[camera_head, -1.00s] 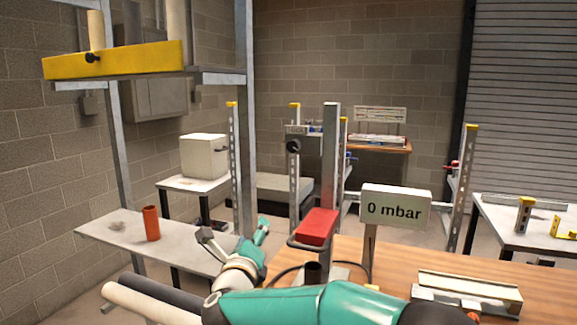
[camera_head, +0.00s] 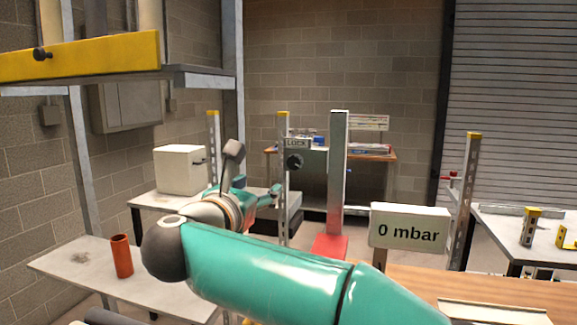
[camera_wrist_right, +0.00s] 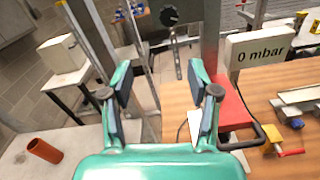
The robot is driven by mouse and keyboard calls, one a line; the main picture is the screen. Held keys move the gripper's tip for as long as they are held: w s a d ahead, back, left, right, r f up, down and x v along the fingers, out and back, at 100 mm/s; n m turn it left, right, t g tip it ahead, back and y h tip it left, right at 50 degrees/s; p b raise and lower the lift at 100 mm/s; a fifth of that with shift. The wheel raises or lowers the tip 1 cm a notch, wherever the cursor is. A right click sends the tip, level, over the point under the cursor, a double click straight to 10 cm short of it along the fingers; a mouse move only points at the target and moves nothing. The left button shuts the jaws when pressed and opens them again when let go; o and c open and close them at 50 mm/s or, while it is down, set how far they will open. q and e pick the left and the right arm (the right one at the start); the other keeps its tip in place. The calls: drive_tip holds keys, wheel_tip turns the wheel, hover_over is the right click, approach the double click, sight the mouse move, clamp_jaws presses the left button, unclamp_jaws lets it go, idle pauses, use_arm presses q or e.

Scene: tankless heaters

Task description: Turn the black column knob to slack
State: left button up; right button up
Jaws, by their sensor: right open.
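The black column knob (camera_head: 295,161) sits on a slotted metal upright, just under a small plate reading LOCK (camera_head: 297,142). Its pointer is too small to read. It also shows in the right wrist view (camera_wrist_right: 169,15), near the top edge, ahead of the fingers. My right gripper (camera_head: 252,172) is open, with its two fingers apart, to the left of the knob in the head view. In the right wrist view the space between its fingers (camera_wrist_right: 158,82) is empty, and the knob is apart from them. My left gripper is not in view.
A red block (camera_head: 329,246) stands at the base of a tall metal post (camera_head: 339,180). A sign reading 0 mbar (camera_head: 409,227) is right of it over the wooden bench (camera_head: 480,290). An orange cylinder (camera_head: 122,256) stands on the left table. A yellow-edged shelf (camera_head: 90,55) hangs upper left.

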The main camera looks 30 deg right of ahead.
sight(293, 165)
drive_tip(key=p+x, duration=0.2)
drive_tip(key=x, duration=0.3)
drive_tip(key=s+p+x, duration=0.1)
drive_tip(key=x, duration=0.4)
drive_tip(key=d+p+x, duration=0.1)
drive_tip(key=p+x, duration=0.1)
drive_tip(key=x, duration=0.3)
drive_tip(key=shift+s+d+r+p, duration=0.1)
drive_tip(key=shift+d+r+p, duration=0.05)
drive_tip(key=shift+r+p, duration=0.15)
drive_tip(key=shift+w+d+f, duration=0.2)
drive_tip(key=shift+w+d, duration=0.2)
drive_tip(key=shift+d, duration=0.1)
drive_tip(key=shift+c, duration=0.3)
clamp_jaws()
